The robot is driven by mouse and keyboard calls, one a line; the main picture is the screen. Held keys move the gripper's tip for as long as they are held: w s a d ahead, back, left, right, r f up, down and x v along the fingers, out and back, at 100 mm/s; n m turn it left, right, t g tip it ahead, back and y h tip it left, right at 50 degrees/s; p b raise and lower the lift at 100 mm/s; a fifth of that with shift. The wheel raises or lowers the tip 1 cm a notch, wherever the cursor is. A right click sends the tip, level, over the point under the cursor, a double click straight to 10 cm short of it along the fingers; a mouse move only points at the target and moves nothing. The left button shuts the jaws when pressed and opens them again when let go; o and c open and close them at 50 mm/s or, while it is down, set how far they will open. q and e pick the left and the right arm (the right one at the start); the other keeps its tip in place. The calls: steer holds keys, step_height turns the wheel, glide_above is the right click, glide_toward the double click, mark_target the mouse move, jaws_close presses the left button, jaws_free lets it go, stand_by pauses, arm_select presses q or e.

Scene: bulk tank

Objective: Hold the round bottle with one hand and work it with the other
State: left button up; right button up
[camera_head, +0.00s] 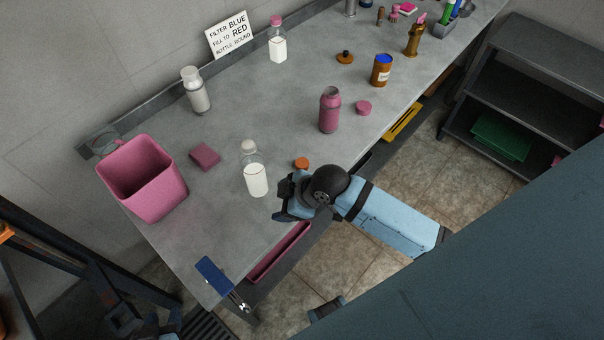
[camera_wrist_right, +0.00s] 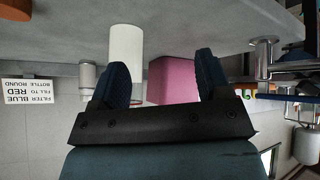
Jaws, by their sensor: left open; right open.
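A clear round bottle (camera_head: 254,172) with white contents and a pale cap stands upright near the front of the grey table. A second clear bottle (camera_head: 277,44), part filled with white and pink-capped, stands at the back. My right gripper (camera_head: 284,197) is open and empty, just right of the nearer bottle and apart from it. In the right wrist view my open fingers (camera_wrist_right: 156,85) face that bottle (camera_wrist_right: 126,55), which appears beyond them, closer to the left finger. My left gripper (camera_head: 150,324) is low at the left, away from the table top; its fingers are hard to make out.
A pink bin (camera_head: 145,178), pink block (camera_head: 205,156), grey bottle (camera_head: 195,92), pink bottle (camera_head: 330,110) and orange cap (camera_head: 302,163) surround the nearer bottle. A blue-handled tool (camera_head: 215,275) lies at the front corner. A sign (camera_head: 230,33) reads "FILTER BLUE, FILL TO RED, BOTTLE ROUND".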

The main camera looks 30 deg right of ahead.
steer(key=w+n+g+b, duration=0.1)
steer(key=n, duration=0.1)
steer(key=w+n+g+b, duration=0.1)
steer(key=n+b, duration=0.1)
steer(key=shift+d+f+g+h, duration=0.1)
steer(key=shift+d+g+h, duration=0.2)
steer(key=shift+d+h, duration=0.1)
arm_select(q)
step_height(320, 180, down, 6)
steer(key=shift+w+d+r+b, duration=0.15)
steer(key=shift+r+b, duration=0.1)
steer(key=shift+b, duration=0.45)
arm_select(e)
steer(key=w+d+r+n+g+h, duration=0.3)
steer(key=w+d+r+n, duration=0.5)
steer(key=w+d, duration=0.3)
steer(key=shift+d+n+g, duration=0.4)
steer(key=shift+d+n, duration=0.1)
steer(key=shift+d, duration=0.1)
glide_above(302, 161)
steer(key=f, duration=0.8)
steer(key=shift+w+d+f, duration=0.15)
steer(key=shift+d+f, duration=0.2)
arm_select(q)
steer(key=shift+d, duration=0.1)
